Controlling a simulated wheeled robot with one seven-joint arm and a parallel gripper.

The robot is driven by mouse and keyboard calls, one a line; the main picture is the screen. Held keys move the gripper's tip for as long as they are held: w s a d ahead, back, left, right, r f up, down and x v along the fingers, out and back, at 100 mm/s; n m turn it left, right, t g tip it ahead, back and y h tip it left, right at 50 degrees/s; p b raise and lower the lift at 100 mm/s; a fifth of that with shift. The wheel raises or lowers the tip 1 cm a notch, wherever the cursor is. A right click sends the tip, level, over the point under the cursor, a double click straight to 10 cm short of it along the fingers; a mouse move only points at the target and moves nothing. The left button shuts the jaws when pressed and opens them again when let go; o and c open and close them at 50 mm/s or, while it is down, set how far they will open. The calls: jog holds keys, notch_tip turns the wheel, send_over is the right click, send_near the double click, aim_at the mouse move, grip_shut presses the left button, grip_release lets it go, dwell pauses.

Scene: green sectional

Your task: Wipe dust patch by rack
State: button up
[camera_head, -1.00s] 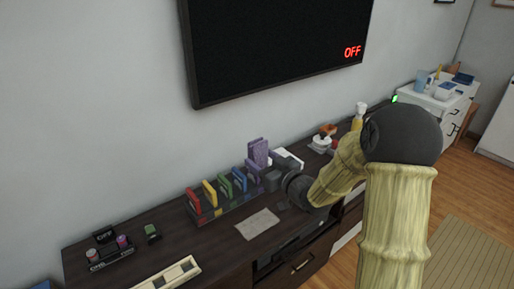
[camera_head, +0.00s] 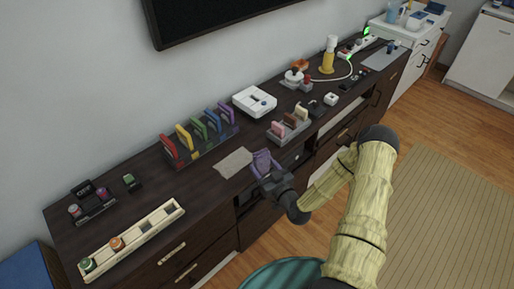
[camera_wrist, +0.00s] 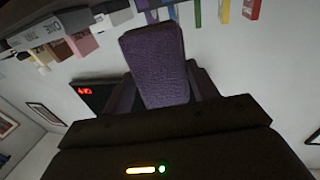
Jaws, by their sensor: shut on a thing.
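My gripper (camera_head: 268,174) is shut on a purple block (camera_head: 262,160) with a rough, cloth-like surface. The block fills the middle of the wrist view (camera_wrist: 157,68), between the fingers. In the head view it is just right of the dust patch (camera_head: 235,163), near the cabinet's front edge. The dust patch is a pale grey, four-sided area on the dark top. I cannot tell whether the block touches the top. The rack (camera_head: 206,148) stands behind and left of the patch, holding several upright pieces in red, yellow, green, blue and purple.
A white console (camera_head: 254,101) lies behind the patch. A smaller rack (camera_head: 289,131) with pink, brown and cream pieces stands to the right. A long cream tray (camera_head: 135,241) and a dark holder (camera_head: 92,206) are at left. The top left of the patch is clear.

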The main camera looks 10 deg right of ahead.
jog(key=s+d+f+m+h, duration=0.1)
jog(key=s+f+m+h, duration=0.3)
jog(key=s+f+h, duration=0.2)
notch_tip(320, 180, down, 2)
jog(key=shift+s+d+f+t, duration=0.1)
jog(key=shift+s+d+t, duration=0.1)
jog(key=shift+d+t, duration=0.2)
jog(key=shift+s, duration=0.1)
